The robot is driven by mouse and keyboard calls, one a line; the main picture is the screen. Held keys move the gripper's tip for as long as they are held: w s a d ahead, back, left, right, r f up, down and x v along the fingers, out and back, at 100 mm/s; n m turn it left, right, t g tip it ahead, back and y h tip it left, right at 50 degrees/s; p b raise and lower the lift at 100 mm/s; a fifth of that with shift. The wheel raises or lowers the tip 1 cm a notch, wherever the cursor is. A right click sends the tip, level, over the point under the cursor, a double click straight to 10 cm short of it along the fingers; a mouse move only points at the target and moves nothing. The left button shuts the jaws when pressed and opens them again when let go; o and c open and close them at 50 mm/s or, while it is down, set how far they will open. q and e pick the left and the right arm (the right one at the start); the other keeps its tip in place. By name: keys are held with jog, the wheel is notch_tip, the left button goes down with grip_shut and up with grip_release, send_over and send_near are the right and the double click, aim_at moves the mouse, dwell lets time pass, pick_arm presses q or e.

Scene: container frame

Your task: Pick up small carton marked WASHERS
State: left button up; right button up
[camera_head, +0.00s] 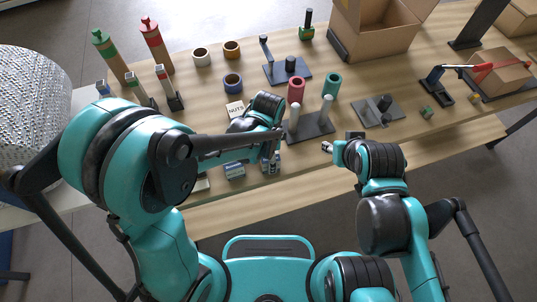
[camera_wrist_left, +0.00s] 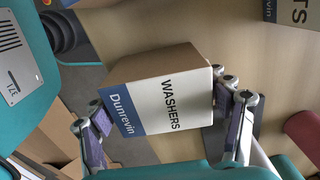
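The small carton marked WASHERS (camera_wrist_left: 165,100) fills the middle of the left wrist view, brown with a white and blue label facing the camera. My left gripper (camera_wrist_left: 163,112) has one finger along each side of it, close against its edges, and appears shut on it. In the head view my left gripper (camera_head: 270,163) is low near the table's front edge, and the carton is mostly hidden there. My right gripper (camera_head: 338,146) is over the front of the table, away from the carton. Its finger opening is too small to tell.
A NUTS carton (camera_head: 235,110) lies behind my left gripper. Another small carton (camera_head: 235,171) is just left of it. A dark plate with white posts (camera_head: 308,127) stands to the right, with red (camera_head: 296,90) and teal (camera_head: 332,84) cylinders behind.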

pick_arm(q)
jog(key=c, duration=0.7)
jog(key=shift+o, duration=0.2)
